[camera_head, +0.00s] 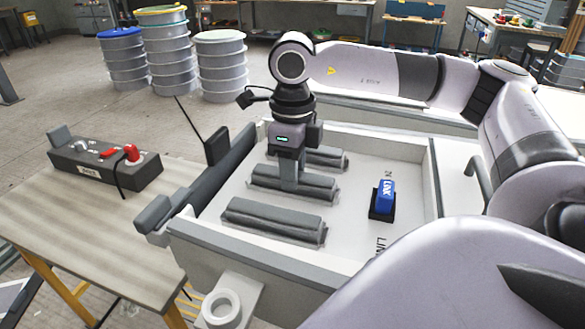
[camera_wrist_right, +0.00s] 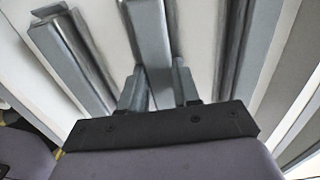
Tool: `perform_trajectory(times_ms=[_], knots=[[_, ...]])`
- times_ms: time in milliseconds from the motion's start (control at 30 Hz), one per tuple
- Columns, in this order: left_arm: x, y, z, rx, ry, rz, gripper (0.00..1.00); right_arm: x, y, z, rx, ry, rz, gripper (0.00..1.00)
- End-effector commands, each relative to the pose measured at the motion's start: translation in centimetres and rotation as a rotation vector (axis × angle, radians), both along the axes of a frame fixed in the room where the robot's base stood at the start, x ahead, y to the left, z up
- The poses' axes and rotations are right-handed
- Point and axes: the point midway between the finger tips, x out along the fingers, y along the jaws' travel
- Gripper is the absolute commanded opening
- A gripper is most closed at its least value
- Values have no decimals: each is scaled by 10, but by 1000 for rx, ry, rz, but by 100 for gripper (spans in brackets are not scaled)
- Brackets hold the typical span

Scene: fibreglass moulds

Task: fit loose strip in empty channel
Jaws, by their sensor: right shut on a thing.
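My right gripper (camera_head: 289,186) points straight down into the white mould tray (camera_head: 345,225). It is shut on the middle grey strip (camera_head: 318,188). In the right wrist view its two fingers (camera_wrist_right: 160,88) stand on either side of this strip (camera_wrist_right: 147,35). A nearer grey strip (camera_head: 272,218) and a farther grey strip (camera_head: 325,158) lie roughly parallel to it in the tray. I cannot tell whether the held strip is seated or raised, and the gripper hides part of it. No empty channel can be made out clearly. My left gripper is out of view.
A blue block (camera_head: 387,192) on a black base stands in the tray, right of the strips. The tray's raised walls surround them. A wooden table (camera_head: 75,215) with a control box (camera_head: 105,165) is at left. Stacked drums (camera_head: 170,58) stand behind on the floor.

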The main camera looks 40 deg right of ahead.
Motion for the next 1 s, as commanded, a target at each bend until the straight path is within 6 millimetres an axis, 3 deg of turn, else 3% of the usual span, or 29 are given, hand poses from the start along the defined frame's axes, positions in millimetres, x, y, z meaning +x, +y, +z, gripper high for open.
perform_trajectory(times_ms=[100,133,200,633,1000], knots=[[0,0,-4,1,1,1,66,1,0,-2,1,-4,0,0],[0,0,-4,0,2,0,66,1,0,-2,1,-4,0,34],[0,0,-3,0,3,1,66,1,0,-1,1,-4,0,57],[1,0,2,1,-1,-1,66,1,0,7,1,-5,0,57],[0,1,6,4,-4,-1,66,1,1,84,2,-6,1,57]])
